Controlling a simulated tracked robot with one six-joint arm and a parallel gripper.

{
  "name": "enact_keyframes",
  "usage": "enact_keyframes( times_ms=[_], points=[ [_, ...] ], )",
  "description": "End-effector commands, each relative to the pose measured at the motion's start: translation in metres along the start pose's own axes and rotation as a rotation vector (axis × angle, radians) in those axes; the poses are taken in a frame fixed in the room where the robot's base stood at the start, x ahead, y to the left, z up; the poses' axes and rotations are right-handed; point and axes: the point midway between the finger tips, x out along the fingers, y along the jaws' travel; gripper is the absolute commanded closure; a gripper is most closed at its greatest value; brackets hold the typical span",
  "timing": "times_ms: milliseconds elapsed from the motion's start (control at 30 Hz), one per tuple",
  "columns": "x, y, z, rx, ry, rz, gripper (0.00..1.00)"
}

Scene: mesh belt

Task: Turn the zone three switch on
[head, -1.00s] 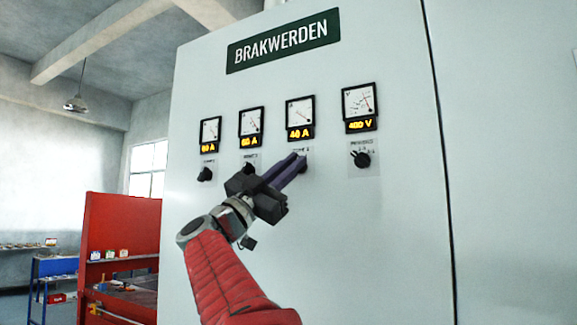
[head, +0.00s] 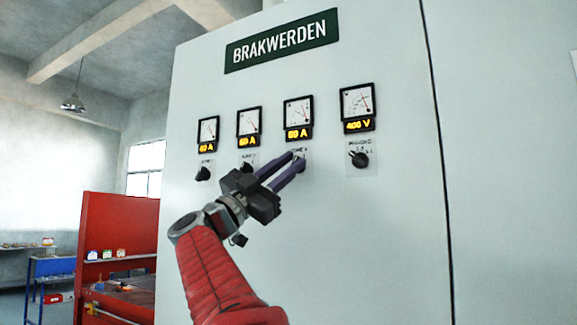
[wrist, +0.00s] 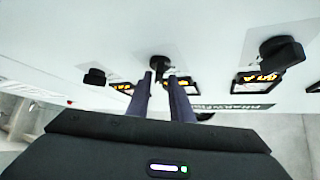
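The third switch from the left, below the third meter, is a black knob on a small white label plate (head: 301,154); the fingers mostly hide it in the head view. In the wrist view this black knob (wrist: 160,62) lies just beyond the fingertips. My gripper (head: 297,159) is open, with a gap between its two purple fingers. In the wrist view the fingertips (wrist: 159,76) are on either side of the knob's line, seemingly short of it. The third meter (head: 298,111) above reads about 80 A. The knob's exact angle is too small to tell.
The pale cabinet (head: 330,240) carries a left knob (head: 203,173), a second knob (head: 247,167) partly behind my gripper, and a right knob (head: 359,159). A red bench (head: 120,225) stands at left. The cabinet face below the knobs is flat and clear.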

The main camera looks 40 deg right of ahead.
Motion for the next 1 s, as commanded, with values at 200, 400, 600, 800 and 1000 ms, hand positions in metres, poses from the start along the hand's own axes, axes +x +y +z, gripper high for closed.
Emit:
enact_keyframes(
  times_ms=[200, 400, 600, 800, 1000],
  points=[
    [0.001, 0.003, 0.007, -0.007, -0.009, 0.007, 0.72],
    [-0.008, 0.003, 0.007, -0.007, -0.01, 0.006, 0.72],
    [-0.034, 0.001, 0.003, -0.004, -0.007, 0.002, 0.72],
    [-0.069, 0.0, 0.002, -0.001, -0.005, 0.0, 0.72],
    [-0.103, -0.001, 0.0, -0.001, -0.003, -0.002, 0.72]
  ],
)
